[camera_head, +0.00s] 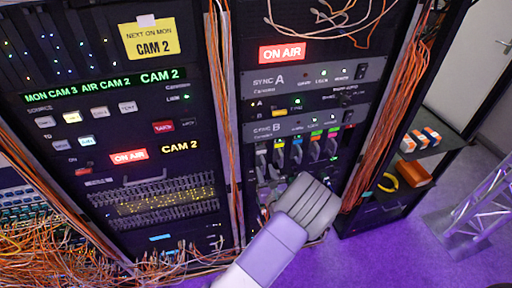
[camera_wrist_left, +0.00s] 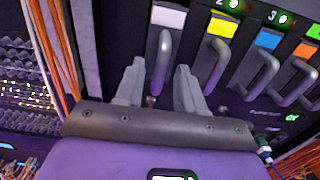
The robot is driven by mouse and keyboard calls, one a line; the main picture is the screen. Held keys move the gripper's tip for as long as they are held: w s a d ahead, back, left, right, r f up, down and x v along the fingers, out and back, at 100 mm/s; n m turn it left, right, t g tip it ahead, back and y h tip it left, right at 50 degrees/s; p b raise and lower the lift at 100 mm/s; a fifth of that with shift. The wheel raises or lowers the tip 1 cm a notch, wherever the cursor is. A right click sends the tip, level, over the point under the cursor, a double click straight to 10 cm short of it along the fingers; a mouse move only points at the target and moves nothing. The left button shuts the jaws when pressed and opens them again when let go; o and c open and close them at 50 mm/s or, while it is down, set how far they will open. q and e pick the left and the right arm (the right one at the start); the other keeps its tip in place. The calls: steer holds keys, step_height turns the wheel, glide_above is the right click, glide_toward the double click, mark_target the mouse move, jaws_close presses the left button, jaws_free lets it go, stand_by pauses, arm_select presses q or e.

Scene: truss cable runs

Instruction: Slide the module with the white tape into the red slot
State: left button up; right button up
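The module with the white tape (camera_wrist_left: 168,16) is at the left end of a row of modules in the left wrist view, with a grey loop handle (camera_wrist_left: 164,55). In the head view the row sits low in the middle rack. My left gripper (camera_wrist_left: 159,80) is open, its fingertips to either side of the handle's lower end with gaps showing. In the head view its wrist and body (camera_head: 308,203) hide the rack below the modules, and its fingers are hidden. I cannot make out a red slot. My right gripper is not in view.
Modules with yellow (camera_wrist_left: 222,27), blue (camera_wrist_left: 268,38) and orange (camera_wrist_left: 304,50) tape sit close to the right. Orange cables (camera_wrist_left: 55,45) hang at the left, and more run down the rack's right side (camera_head: 398,110). A shelf unit (camera_head: 440,146) stands right.

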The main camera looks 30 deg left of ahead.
arm_select(q)
jaws_close()
steer(key=shift+d, duration=0.1)
steer(key=shift+p+v, duration=0.3)
steer(key=shift+v, duration=1.9)
steer(key=shift+s, duration=0.1)
steer(key=shift+v, duration=2.2)
steer(key=shift+v, duration=2.25)
steer(key=shift+d, duration=0.1)
